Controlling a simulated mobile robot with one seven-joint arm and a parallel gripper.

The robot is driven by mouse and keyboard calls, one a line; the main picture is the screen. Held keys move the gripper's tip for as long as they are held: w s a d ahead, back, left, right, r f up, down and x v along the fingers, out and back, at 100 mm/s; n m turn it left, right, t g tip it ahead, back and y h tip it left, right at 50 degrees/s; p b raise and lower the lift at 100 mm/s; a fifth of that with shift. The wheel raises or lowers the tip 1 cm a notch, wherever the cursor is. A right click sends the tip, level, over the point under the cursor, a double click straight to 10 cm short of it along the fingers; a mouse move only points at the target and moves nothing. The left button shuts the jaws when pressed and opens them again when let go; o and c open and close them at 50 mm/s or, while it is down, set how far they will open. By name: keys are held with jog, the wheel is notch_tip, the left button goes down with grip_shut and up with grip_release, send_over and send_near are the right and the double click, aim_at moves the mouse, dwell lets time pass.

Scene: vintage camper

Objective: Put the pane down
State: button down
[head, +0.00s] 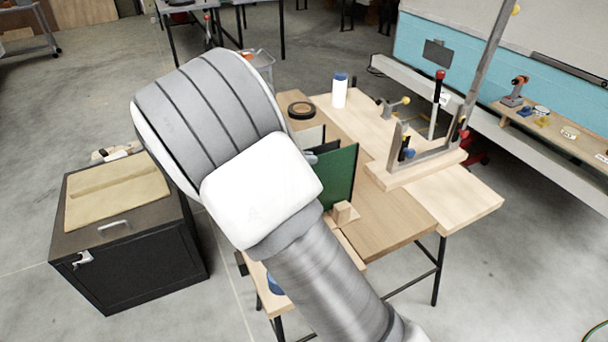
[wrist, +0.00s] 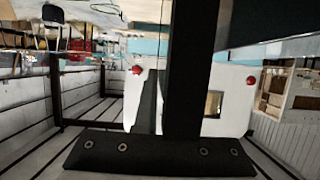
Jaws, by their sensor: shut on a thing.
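A dark green upright pane (head: 338,178) stands over the worktable (head: 385,213), just right of my arm's white joint. A small wooden block (head: 343,213) is at its lower edge. My arm covers the pane's left part and hides my gripper in the head view. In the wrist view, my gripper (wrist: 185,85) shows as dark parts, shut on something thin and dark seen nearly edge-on. I take this to be the pane, but its outline is unclear. I cannot tell whether its lower edge touches the table.
A black tape roll (head: 301,109), a white bottle with a blue cap (head: 339,92) and a clamped metal frame (head: 430,152) are on the table's far side. A black cabinet (head: 140,250) stands left. The table's front right is bare.

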jog(key=shift+f, duration=2.05)
jog(key=c, duration=1)
grip_release()
jog(key=shift+r, duration=0.15)
jog(key=v, duration=1.2)
jog(key=shift+b, duration=0.4)
